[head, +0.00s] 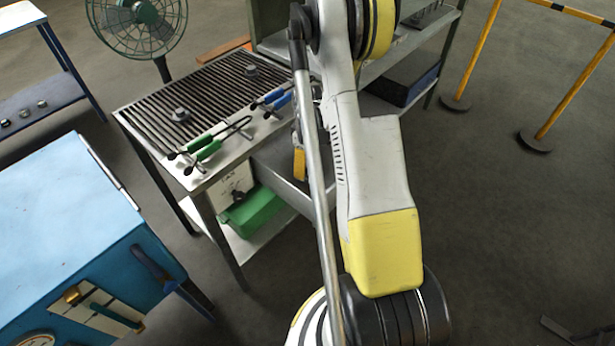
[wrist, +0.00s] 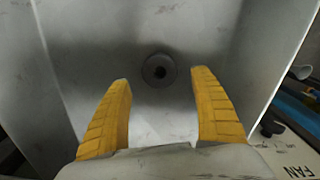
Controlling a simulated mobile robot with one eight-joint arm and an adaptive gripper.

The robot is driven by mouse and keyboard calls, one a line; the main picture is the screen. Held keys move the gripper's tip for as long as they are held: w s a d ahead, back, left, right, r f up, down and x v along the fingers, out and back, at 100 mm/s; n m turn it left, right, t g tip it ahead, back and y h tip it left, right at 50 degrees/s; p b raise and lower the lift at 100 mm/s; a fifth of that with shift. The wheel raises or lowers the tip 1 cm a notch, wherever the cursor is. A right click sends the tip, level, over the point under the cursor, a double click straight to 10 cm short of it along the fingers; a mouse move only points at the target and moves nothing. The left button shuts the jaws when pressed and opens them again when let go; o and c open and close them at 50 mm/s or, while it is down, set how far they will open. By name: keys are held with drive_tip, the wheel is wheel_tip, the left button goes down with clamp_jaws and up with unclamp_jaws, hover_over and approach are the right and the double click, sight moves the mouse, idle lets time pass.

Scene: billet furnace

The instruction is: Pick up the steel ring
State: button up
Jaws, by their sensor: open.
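The steel ring (wrist: 149,73) is a small grey disc with a dark round hole. It lies flat on the bare floor of a grey metal tray (wrist: 85,25) in the wrist view. My gripper (wrist: 162,80) is open, with its two yellow fingers spread. The ring shows between and slightly beyond the fingertips, nearer the middle, and nothing is held. In the head view my arm hides the ring and most of the gripper; one yellow finger (head: 299,163) shows over the metal tray (head: 283,178) beside the grated table.
The tray's sloping walls rise around the gripper. Tongs with green handles (head: 205,148) and blue handles (head: 277,97) lie on the grated table (head: 150,105). A green box (head: 252,212) is below. A blue cabinet (head: 70,220) stands left, a fan (head: 140,25) behind.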

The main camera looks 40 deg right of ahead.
sight(308, 171)
wheel_tip(308, 171, down, 5)
drive_tip(key=shift+s+r+b, duration=0.1)
drive_tip(key=shift+r+b, duration=0.05)
drive_tip(key=shift+b, duration=1.1)
drive_tip(key=shift+r, duration=0.1)
drive_tip(key=c, duration=1.5)
drive_tip(key=shift+r, duration=0.15)
drive_tip(key=shift+r+p, duration=0.35)
drive_tip(key=shift+p, duration=0.05)
drive_tip(key=r, duration=0.1)
drive_tip(key=r+p, duration=0.2)
drive_tip(key=r, duration=0.1)
drive_tip(key=shift+s+d, duration=0.2)
drive_tip(key=shift+d, duration=0.15)
drive_tip(key=s+d+r+p, duration=0.4)
drive_tip(key=s+d+r, duration=0.2)
drive_tip(key=d, duration=0.2)
drive_tip(key=shift+s+d, duration=0.35)
